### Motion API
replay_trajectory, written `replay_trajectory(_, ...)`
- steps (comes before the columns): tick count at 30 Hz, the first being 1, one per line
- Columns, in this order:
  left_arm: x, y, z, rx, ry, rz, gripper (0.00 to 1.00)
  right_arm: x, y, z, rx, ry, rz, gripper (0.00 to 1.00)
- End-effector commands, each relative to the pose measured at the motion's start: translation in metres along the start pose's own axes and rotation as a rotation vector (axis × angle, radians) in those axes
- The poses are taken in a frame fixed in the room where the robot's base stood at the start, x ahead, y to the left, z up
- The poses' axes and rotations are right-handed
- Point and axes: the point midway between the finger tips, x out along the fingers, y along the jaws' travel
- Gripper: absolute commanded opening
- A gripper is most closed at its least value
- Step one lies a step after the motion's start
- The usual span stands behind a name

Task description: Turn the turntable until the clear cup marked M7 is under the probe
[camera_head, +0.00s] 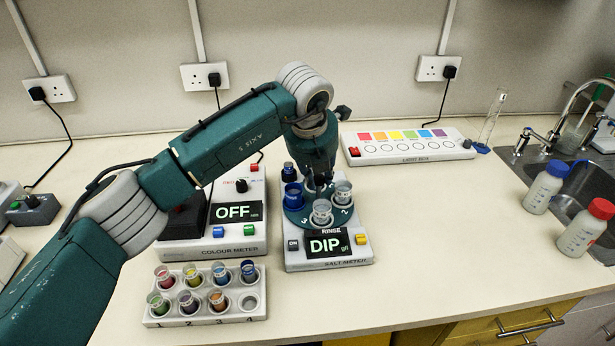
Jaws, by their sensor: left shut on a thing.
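The teal turntable (299,217) sits on the salt meter (300,264), whose screen reads "DIP" with "RINSE" above it. Two clear cups stand on it, one at the front (321,213) and one at the right (343,193). A dark blue cup (292,197) is at the left, below a dark upright part (289,171) that may be the probe. I cannot read M7 on any cup. My left gripper (319,188) points down at the turntable's middle, between the cups, shut on what looks like its centre; the fingertips are partly hidden. My right gripper is not in view.
The colour meter (222,255), reading "OFF", stands close on the left. A rack (205,318) of coloured cups is in front of it. A light box (408,155) with colour patches is behind right. Two bottles (545,187) (585,228) stand by the sink. The bench right of the salt meter is clear.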

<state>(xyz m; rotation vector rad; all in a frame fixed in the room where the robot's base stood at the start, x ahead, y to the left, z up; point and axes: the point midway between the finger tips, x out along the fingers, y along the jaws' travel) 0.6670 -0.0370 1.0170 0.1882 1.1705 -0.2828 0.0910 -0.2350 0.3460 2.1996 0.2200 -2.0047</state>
Motion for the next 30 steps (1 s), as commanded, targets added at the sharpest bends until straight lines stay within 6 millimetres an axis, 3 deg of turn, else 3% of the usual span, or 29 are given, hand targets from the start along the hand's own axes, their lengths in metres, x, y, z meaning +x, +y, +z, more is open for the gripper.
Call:
replay_trajectory(1, -0.0046, -0.0027, 0.007, -0.001, -0.019, -0.001, 0.0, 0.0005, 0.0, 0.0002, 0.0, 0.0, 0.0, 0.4)
replay_trajectory(16, -0.005, -0.0043, 0.0083, -0.007, -0.02, 0.002, 0.0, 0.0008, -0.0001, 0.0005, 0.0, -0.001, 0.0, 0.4)
replay_trajectory(17, -0.0051, -0.0043, 0.0083, -0.007, -0.02, 0.002, 0.25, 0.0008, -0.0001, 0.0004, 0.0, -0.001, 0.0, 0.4)
replay_trajectory(19, -0.005, -0.0042, 0.008, -0.007, -0.019, 0.002, 0.39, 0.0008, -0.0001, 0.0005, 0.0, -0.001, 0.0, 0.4)
replay_trajectory(30, -0.0054, -0.0045, 0.0044, -0.006, -0.009, 0.002, 0.42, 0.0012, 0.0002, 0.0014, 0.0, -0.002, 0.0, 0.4)
